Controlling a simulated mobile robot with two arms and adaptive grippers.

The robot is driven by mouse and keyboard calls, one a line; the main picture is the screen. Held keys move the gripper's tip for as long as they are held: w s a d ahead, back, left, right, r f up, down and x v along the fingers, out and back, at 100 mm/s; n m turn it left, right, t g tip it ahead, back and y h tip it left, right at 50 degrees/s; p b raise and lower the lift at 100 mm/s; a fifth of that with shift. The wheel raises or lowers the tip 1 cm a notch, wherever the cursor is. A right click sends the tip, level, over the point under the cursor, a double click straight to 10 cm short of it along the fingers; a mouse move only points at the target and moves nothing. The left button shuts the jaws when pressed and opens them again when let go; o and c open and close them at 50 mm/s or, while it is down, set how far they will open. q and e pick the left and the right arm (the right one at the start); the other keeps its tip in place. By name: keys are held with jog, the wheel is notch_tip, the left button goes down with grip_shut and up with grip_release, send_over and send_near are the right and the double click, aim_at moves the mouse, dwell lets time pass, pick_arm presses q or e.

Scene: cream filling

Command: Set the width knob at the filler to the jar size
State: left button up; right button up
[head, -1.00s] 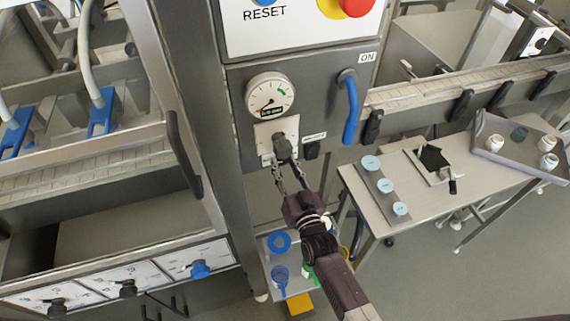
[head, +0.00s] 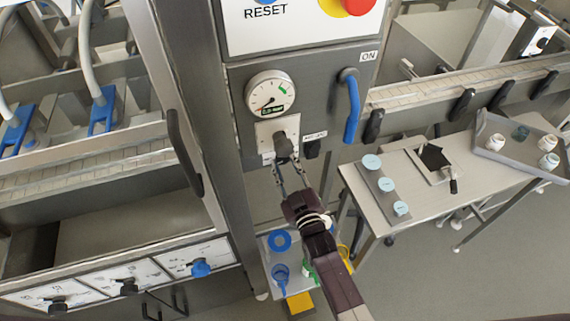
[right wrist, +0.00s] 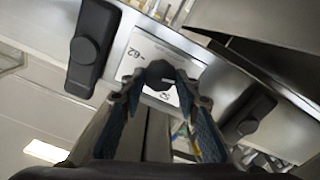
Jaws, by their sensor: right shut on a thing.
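A dark grey knob (head: 283,144) sits on a pale plate (head: 265,130) on the filler's grey front, under a round gauge (head: 269,93). My right gripper (head: 287,163) reaches up to it from below, with its two fingers on either side of the knob and shut on it. In the right wrist view the knob (right wrist: 160,73) is between the fingertips (right wrist: 163,84). Its white scale plate (right wrist: 150,50) shows a number that looks like 62. Fingers and knob hide part of the scale, and the pointer setting cannot be read. My left gripper is not in view.
A blue lever (head: 351,107) hangs right of the gauge. A small black fitting (head: 312,149) is close beside the knob. A side table (head: 385,215) with pale blue discs and a tray (head: 488,135) of jars stand at right. A blue funnel-like part (head: 281,275) is below.

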jog(key=shift+f, duration=0.15)
jog(key=o, duration=1.2)
jog(key=shift+c, duration=0.2)
jog(key=v, duration=1.2)
